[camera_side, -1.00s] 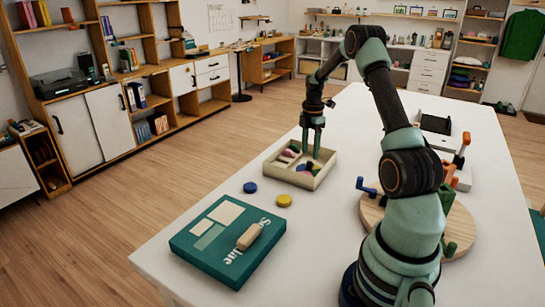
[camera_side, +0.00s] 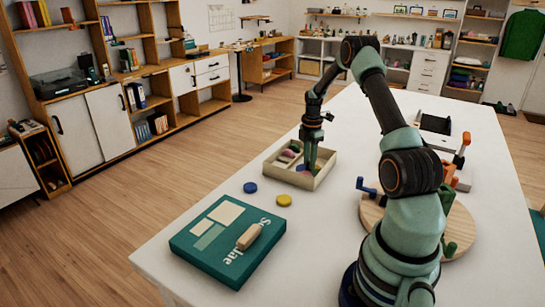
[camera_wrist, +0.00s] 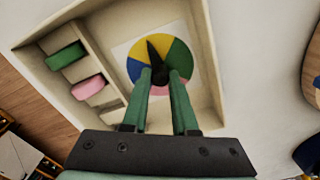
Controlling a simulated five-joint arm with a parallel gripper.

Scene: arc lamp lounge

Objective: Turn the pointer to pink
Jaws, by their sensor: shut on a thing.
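A round dial (camera_wrist: 179,54) lies in the large compartment of a pale wooden tray (camera_wrist: 208,75). The dial has yellow, green, blue and pink sectors. Its black pointer (camera_wrist: 153,48) points up and slightly left in the wrist view, over the yellow sector. The pink sector (camera_wrist: 160,90) shows at the bottom, between my fingers. My gripper (camera_wrist: 162,74) has its green fingers on either side of the pointer's black middle, shut on it. The fingertips hide part of the dial. In the side view my gripper (camera_side: 307,168) reaches down into the tray (camera_side: 284,177).
Small side compartments hold a green block (camera_wrist: 66,56) and a pink block (camera_wrist: 88,87). On the table, a blue disc (camera_side: 250,187), a yellow disc (camera_side: 284,200) and a teal game box (camera_side: 205,255) lie nearer the camera. A round wooden board (camera_side: 373,213) stands to the right.

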